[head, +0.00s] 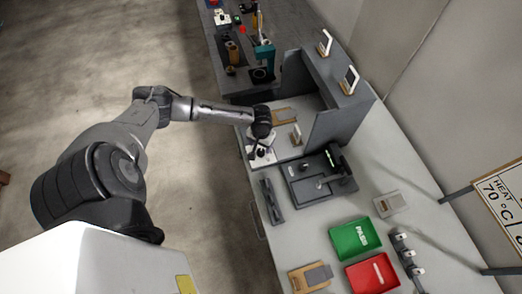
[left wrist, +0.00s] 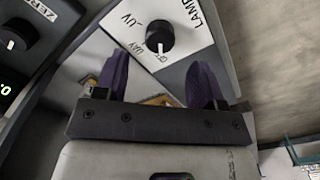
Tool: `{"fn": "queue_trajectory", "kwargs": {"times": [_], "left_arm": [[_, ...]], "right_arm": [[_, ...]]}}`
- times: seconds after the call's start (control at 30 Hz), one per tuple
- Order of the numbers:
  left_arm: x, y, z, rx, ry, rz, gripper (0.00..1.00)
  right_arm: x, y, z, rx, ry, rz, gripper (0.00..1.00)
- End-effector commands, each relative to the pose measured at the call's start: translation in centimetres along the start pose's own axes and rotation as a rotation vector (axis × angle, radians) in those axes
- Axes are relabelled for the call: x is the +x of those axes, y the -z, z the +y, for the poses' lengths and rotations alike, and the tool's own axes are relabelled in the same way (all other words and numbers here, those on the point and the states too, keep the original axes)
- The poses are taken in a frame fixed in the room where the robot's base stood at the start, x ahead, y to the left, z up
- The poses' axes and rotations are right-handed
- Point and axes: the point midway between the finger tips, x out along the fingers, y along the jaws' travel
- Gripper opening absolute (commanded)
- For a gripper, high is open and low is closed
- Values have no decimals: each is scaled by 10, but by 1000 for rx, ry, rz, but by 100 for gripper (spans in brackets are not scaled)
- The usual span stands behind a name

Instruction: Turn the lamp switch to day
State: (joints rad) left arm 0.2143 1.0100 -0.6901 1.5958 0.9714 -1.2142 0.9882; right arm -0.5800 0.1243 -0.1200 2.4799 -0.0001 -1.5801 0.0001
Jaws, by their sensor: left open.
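The lamp switch is a black round knob (left wrist: 160,38) on a white plate (left wrist: 182,18) lettered LAMP, UV, DAY and OFF in the left wrist view. The knob's white mark points toward the OFF lettering. My left gripper (left wrist: 158,64) is open, with its two purple fingers apart on either side below the knob in the picture; they do not appear to touch it. In the head view the left gripper (head: 262,138) hangs over the white lamp plate (head: 262,157) and hides part of it. The right gripper is not in view.
A black device (head: 320,178) stands beside the lamp plate; another knob (left wrist: 14,40) marked ZERO shows in the left wrist view. A grey partition (head: 338,120) rises behind. A green tray (head: 354,238) and a red tray (head: 372,273) lie nearer on the bench.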

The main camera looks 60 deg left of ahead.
Motion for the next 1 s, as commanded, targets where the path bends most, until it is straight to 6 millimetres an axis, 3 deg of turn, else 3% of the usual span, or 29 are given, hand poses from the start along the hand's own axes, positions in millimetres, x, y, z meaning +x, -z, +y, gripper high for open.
{"fn": "queue_trajectory", "kwargs": {"times": [0.1,0.3,0.8,1.0], "left_arm": [[20,0,1,-1,-1,-2,63],[40,0,1,0,-1,1,63],[49,0,0,1,0,1,63],[49,0,0,1,0,1,45]], "right_arm": [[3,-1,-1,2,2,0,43],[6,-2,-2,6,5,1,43],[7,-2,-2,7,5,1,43],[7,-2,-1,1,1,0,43]]}}
